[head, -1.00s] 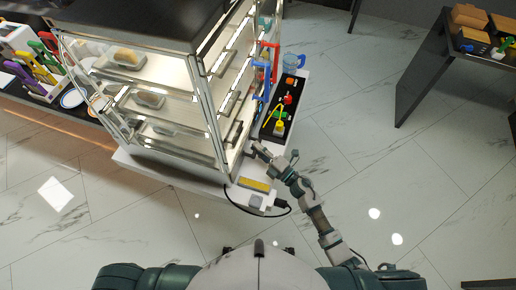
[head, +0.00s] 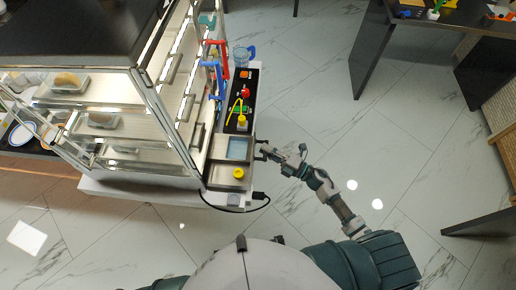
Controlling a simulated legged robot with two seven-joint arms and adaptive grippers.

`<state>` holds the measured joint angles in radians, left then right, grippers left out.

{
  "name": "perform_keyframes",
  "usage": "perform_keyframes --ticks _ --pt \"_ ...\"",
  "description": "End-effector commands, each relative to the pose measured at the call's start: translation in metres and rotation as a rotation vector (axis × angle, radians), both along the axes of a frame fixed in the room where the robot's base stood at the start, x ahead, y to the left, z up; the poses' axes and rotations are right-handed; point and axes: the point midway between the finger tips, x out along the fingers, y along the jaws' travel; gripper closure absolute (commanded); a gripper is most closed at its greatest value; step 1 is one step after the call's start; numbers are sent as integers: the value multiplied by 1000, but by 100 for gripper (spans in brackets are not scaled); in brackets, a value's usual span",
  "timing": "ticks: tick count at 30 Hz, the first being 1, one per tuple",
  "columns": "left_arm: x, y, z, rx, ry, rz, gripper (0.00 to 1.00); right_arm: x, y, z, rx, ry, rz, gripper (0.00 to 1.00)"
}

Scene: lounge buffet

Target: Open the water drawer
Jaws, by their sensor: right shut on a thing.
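A glass display cabinet (head: 150,125) stands on a white counter. At its right front, a steel unit with a bluish square panel (head: 238,149) and a yellow round knob (head: 238,174) shows; I take it to be the water drawer area. My right gripper (head: 261,152) is at the unit's right side, shut on what seems to be the drawer's handle. The fingers hide the handle, and I cannot tell how far the drawer is open. My left gripper is not in view.
A black tray (head: 241,88) with small coloured items lies behind the unit, near a blue clear jug (head: 243,56). Red and blue tap handles (head: 214,62) stand by the cabinet. A dark table (head: 375,50) is at the upper right. The floor right of the counter is clear.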

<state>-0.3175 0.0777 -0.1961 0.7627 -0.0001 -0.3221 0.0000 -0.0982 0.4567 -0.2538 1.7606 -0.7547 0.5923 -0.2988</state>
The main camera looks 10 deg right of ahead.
Motion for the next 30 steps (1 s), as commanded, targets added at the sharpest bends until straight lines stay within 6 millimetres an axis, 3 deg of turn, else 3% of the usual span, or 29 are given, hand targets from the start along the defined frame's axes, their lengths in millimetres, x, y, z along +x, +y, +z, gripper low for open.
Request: perform_keyframes --ticks 11,12,15,25,30 --pt "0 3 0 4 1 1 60 -5 -1 -5 0 9 8 100" --pt "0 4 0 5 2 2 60 -5 -1 -5 0 8 9 77" --pt "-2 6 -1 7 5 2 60 -4 -2 -4 0 7 7 59" --pt "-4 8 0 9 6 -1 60 -4 -6 -4 1 5 2 59" --pt "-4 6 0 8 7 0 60 -20 -24 -9 -1 7 1 59"
